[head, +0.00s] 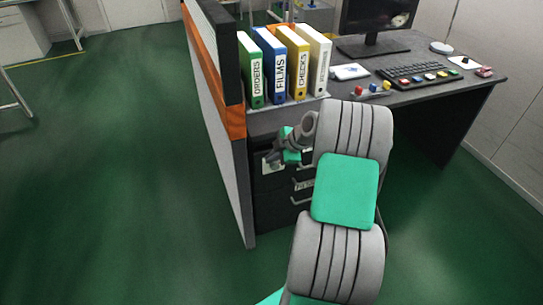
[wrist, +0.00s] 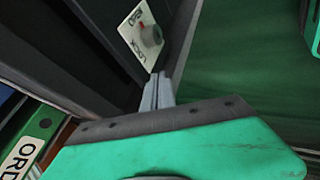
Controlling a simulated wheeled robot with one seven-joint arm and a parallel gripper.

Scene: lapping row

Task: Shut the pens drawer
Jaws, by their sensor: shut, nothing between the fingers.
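The dark drawer unit (head: 270,205) stands under the left end of the desk. A drawer front with a grey handle and a small, partly legible label (head: 304,184) shows beside my arm; I cannot tell for certain whether it is the pens drawer or how far out it is. My gripper (head: 268,159) is at the upper part of the unit, by a pale plate. In the wrist view, its fingers (wrist: 158,92) are together and empty, just below a white lock plate (wrist: 140,30) with a round knob (wrist: 151,35). My arm hides part of the drawer fronts.
An orange-edged partition (head: 235,122) stands close left of the drawers. Several binders (head: 272,66) stand on the desk (head: 425,80) above, with a keyboard (head: 415,75) and a monitor (head: 377,15). Green floor (head: 120,180) is open at the left.

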